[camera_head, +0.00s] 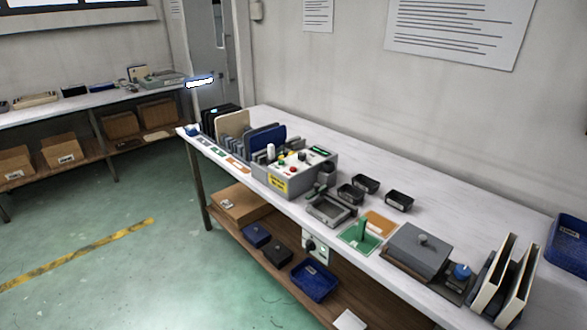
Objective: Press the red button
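A grey control box (315,179) stands on the long white workbench, near its front edge and left of the middle. A small red button (292,170) shows on its sloped top panel, among small green, yellow and white parts. A yellow label (277,184) is on the box's front face. The button is tiny at this distance, and I cannot tell whether it is pressed. Nothing covers it. My gripper is not in view.
A slotted rack with upright panels (265,138) stands left of the box. A grey fixture (330,209) and black bins (397,201) lie to its right. The bench's back strip (345,150) is clear. Green floor (150,265) is open in front.

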